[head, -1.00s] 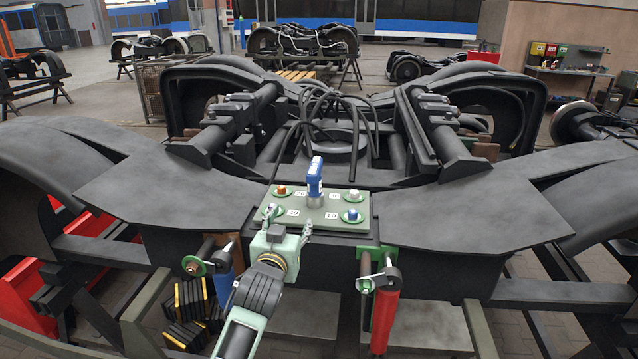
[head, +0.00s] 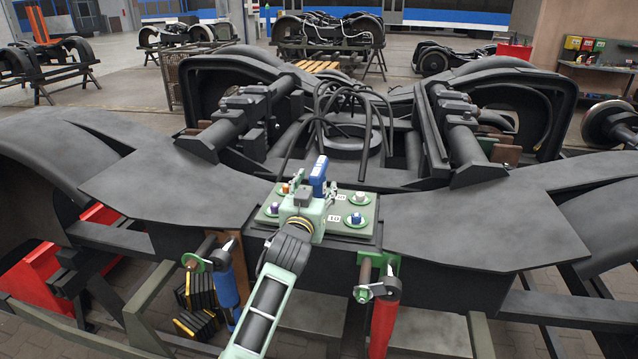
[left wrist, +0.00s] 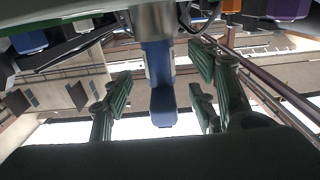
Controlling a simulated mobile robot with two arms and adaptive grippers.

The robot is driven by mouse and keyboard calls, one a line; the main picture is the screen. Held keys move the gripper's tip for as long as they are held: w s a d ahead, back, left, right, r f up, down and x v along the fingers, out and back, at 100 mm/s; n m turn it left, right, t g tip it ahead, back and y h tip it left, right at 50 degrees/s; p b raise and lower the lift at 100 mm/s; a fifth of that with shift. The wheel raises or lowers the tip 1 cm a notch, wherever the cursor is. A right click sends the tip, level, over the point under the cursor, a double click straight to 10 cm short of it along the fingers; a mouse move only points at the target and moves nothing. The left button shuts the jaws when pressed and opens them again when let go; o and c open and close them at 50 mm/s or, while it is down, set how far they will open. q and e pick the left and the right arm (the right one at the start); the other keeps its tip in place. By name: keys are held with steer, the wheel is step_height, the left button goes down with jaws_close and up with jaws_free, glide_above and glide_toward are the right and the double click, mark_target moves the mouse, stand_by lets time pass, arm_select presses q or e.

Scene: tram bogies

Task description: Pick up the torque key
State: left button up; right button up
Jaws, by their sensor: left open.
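The torque key (head: 318,175) has a blue handle on a grey metal socket. It stands upright in the middle of the green panel (head: 368,236) on the front of the bogie. My left gripper (head: 312,192) is open at the panel, in front of the key, and hides the key's lower part in the head view. In the left wrist view the blue handle (left wrist: 161,85) appears between the spread green fingers, with a gap on each side. I cannot tell whether the handle is fully between the fingers in depth. My right gripper is not in view.
Coloured knobs sit at the panel's corners: orange (head: 285,188), purple (head: 273,208), white (head: 360,198) and blue (head: 355,218). Black cables (head: 345,100) arch behind the panel. A blue cylinder (head: 226,287) and a red cylinder (head: 384,318) hang below it.

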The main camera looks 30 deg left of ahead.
arm_select(q)
steer(key=shift+p+x, duration=0.35)
steer(key=shift+x, duration=0.85)
steer(key=shift+w+a+f, duration=0.15)
steer(key=shift+w+a, duration=0.05)
steer(key=shift+w, duration=0.5)
steer(key=shift+c, duration=0.4)
steer(key=c, duration=0.6)
jaws_close()
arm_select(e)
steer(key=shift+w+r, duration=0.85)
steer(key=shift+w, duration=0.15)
